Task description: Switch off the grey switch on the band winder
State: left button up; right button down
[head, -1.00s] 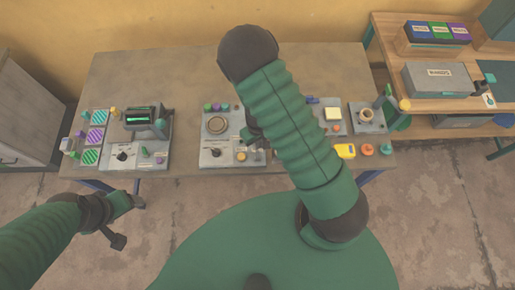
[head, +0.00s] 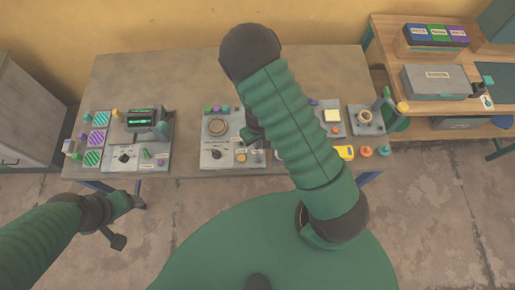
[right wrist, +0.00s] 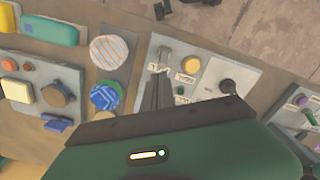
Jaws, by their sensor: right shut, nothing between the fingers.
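The middle machine (head: 205,140) stands on the table with a round disc on top; I take it for the band winder, but its labels are too small to read. In the right wrist view its front panel has a grey switch (right wrist: 163,54), a yellow button (right wrist: 191,66) and a black knob (right wrist: 228,87). My right gripper (right wrist: 157,84) is shut and empty, its fingertips over the panel close to the switch. I cannot tell contact or the switch's position. In the head view my right arm partly hides my right gripper (head: 254,138). My left gripper (head: 132,202) is off the table's front edge; its jaws are unclear.
Left of the machine stands a unit with a dark screen (head: 141,116) beside striped discs (head: 95,139). Right of it, partly behind my arm, is a panel with a pale yellow block (head: 332,115). A striped disc (right wrist: 109,51) and a blue disc (right wrist: 104,97) lie beside the machine.

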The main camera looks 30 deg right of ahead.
notch_tip(320, 180, up, 5)
jog(key=p, duration=0.3)
jog(key=shift+a+f, duration=0.1)
jog(key=shift+f, duration=0.1)
